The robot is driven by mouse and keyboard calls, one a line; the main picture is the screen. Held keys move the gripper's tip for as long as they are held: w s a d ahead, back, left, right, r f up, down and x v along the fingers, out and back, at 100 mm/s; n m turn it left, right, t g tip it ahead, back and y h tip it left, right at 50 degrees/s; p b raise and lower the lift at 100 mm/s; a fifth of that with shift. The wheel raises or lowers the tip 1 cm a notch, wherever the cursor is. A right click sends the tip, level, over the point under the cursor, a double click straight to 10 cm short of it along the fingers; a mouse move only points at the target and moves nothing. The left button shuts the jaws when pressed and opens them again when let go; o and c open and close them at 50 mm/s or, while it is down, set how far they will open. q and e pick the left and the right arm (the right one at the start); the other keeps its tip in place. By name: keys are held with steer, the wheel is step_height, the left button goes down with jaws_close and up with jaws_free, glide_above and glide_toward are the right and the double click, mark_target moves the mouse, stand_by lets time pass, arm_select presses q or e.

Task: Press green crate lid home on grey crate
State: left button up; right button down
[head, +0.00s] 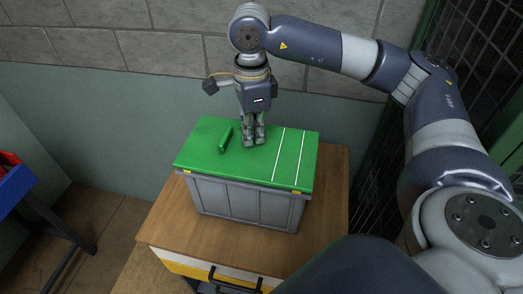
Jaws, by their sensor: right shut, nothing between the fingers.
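The green crate lid (208,161) lies over the top of the grey crate (245,203), covering its opening. Along the front a thin line shows between lid and crate; I cannot tell whether the lid is fully seated. The lid has a raised green handle (225,140) left of centre and two white stripes on its right part. My right gripper (253,143) points straight down at the lid, just right of the handle. Its fingers are together and empty, with the tips at or very near the lid's surface. My left gripper is not in view.
The crate stands on a wooden-topped cabinet (190,242) with a drawer and dark handle in front. Bare wood shows left and front of the crate. A wall is behind, a dark mesh fence (480,50) at right. A blue and red bin (12,185) is at far left.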

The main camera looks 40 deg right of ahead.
mark_target(254, 148)
stand_by(0.4)
steer(key=shift+f+b, duration=0.3)
steer(key=shift+f+b, duration=0.8)
steer(key=shift+b, duration=0.05)
stand_by(0.8)
steer(key=shift+r, duration=0.1)
stand_by(0.4)
step_height(254, 148, up, 9)
steer(key=p, duration=0.5)
stand_by(0.4)
stand_by(0.5)
